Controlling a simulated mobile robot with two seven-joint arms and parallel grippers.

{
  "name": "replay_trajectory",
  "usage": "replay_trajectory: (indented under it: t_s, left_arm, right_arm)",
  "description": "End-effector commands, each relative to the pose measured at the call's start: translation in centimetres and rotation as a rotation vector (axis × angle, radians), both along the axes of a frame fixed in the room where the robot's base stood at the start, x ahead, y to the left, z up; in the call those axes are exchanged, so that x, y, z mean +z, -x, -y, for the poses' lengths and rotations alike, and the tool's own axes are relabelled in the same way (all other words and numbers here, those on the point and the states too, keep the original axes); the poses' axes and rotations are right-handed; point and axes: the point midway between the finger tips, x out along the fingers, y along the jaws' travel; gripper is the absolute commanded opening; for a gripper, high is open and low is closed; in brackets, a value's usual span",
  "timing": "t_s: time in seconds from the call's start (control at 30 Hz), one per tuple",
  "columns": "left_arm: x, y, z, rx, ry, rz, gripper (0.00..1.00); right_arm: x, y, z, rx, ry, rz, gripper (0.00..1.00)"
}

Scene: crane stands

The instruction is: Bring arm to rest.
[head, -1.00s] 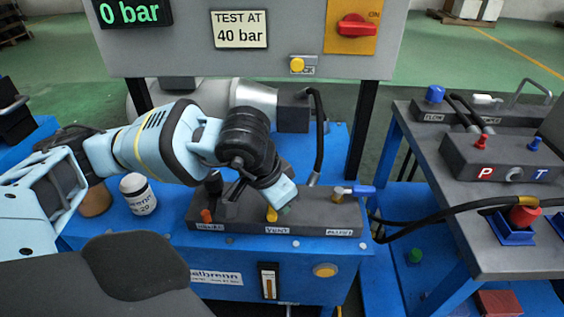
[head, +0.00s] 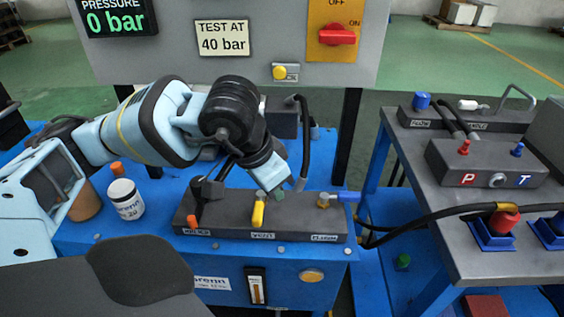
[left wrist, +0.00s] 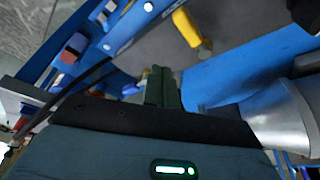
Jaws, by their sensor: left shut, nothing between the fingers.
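My left arm reaches in from the left over the blue test stand (head: 90,240). My left gripper (head: 284,206) is shut and empty, just right of the yellow valve lever (head: 258,212) on the dark valve block (head: 290,224). In the left wrist view the closed fingers (left wrist: 162,88) point towards the block, and the yellow lever (left wrist: 187,27) shows apart from them. My right gripper is not in view.
The grey panel (head: 160,50) with a "0 bar" display and red switch (head: 337,34) stands behind. A white jar (head: 126,198) stands left of the block. A second bench (head: 480,240) with hoses and red and blue fittings is at right.

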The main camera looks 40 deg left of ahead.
Motion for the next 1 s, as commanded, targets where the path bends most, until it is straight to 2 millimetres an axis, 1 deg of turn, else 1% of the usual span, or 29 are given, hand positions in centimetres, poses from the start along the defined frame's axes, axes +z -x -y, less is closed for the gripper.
replay_trajectory:
  t_s: [0.03, 0.1, 0.2, 0.3, 0.43, 0.8, 0.87, 0.93, 0.97, 1.0]
  left_arm:
    - [1.1, 0.1, -0.2, 0.0, 0.0, 0.005, 0.0]
    - [2.0, 0.4, -0.5, -0.001, 0.0, 0.004, 0.0]
    - [3.0, 0.6, -0.7, -0.001, 0.0, 0.003, 0.0]
    - [3.5, 0.8, -0.9, -0.001, 0.001, 0.002, 0.0]
    - [3.8, 0.8, -1.0, -0.001, 0.0, 0.002, 0.0]
    - [3.6, 0.9, -0.8, -0.001, 0.007, -0.002, 0.0]
    - [3.2, 1.0, -0.3, 0.002, 0.033, -0.017, 0.0]
    - [2.1, 1.4, 1.2, 0.013, 0.103, -0.055, 0.0]
    - [1.5, 1.7, 2.1, 0.023, 0.147, -0.082, 0.0]
    - [0.6, 2.2, 3.6, 0.041, 0.221, -0.126, 0.0]
  right_arm:
    - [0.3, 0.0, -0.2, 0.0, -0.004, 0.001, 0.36]
    - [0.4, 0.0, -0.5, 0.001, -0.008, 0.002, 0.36]
    - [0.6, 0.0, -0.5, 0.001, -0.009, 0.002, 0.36]
    - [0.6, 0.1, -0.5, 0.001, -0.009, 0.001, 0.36]
    - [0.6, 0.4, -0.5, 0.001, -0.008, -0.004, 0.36]
    - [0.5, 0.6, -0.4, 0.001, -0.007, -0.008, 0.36]
    - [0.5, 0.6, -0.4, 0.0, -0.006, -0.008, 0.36]
    - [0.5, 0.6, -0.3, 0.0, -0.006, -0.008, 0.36]
    - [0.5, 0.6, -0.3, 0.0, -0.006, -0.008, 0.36]
    - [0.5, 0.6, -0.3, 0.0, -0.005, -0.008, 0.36]
